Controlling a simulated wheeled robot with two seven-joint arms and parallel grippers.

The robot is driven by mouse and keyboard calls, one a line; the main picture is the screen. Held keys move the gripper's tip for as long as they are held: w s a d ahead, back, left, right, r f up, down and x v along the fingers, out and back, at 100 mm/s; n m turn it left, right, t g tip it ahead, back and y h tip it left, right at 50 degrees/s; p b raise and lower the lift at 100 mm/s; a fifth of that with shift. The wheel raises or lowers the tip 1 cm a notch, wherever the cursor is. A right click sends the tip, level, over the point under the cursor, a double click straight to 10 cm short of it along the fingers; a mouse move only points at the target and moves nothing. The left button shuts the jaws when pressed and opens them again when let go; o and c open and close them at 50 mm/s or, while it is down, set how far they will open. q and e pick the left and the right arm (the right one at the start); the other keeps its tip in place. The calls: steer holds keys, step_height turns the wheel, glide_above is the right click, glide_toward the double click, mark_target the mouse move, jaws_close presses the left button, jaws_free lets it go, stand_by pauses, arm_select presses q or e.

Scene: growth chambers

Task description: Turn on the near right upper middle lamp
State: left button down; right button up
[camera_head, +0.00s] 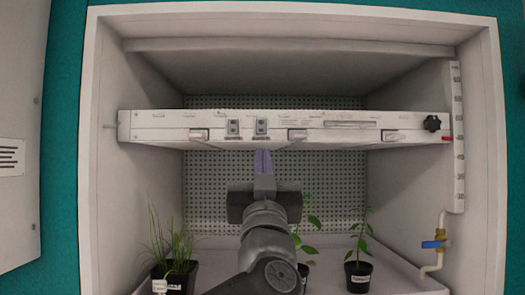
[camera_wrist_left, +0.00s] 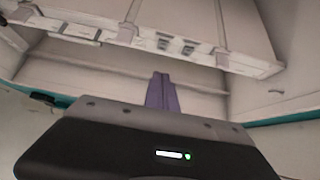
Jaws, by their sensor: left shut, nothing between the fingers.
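A white lamp panel (camera_head: 300,117) spans the chamber at mid height; it also shows in the left wrist view (camera_wrist_left: 235,62). Two small grey switches, the left one (camera_head: 233,128) and the right one (camera_head: 261,128), sit side by side on its front edge. They also show in the left wrist view, left (camera_wrist_left: 163,42) and right (camera_wrist_left: 189,49). I see no clear lamp glow. My left gripper (camera_head: 263,156) is shut and empty, its purple fingers (camera_wrist_left: 161,88) pointing toward the panel, just below the right switch in the head view. Contact is not visible. My right gripper is out of view.
Grass in a black pot (camera_head: 175,276) stands at left on the chamber floor, and a leafy plant pot (camera_head: 358,277) at right. Another plant is partly behind my arm. A black knob (camera_head: 432,123) is on the panel's right end. A blue-handled valve (camera_head: 432,245) is on the right wall.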

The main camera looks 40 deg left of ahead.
mark_target(261, 132)
arm_select(q)
steer(key=p+x, duration=0.1)
steer(key=x, duration=0.3)
steer(key=f+p+x, duration=0.1)
steer(key=p+x, duration=0.1)
steer(key=x, duration=0.1)
steer(key=w+a+p+x, duration=0.1)
steer(key=p+x, duration=0.1)
steer(key=x, duration=0.2)
steer(key=shift+w+a+f, duration=0.15)
steer(key=shift+w, duration=0.15)
steer(key=shift+w+a+f, duration=0.1)
steer(key=shift+w+a, duration=0.15)
steer(key=shift+w, duration=0.05)
steer(key=shift+w+a+f, duration=0.15)
steer(key=shift+w+a, duration=0.1)
steer(key=shift+w, duration=0.1)
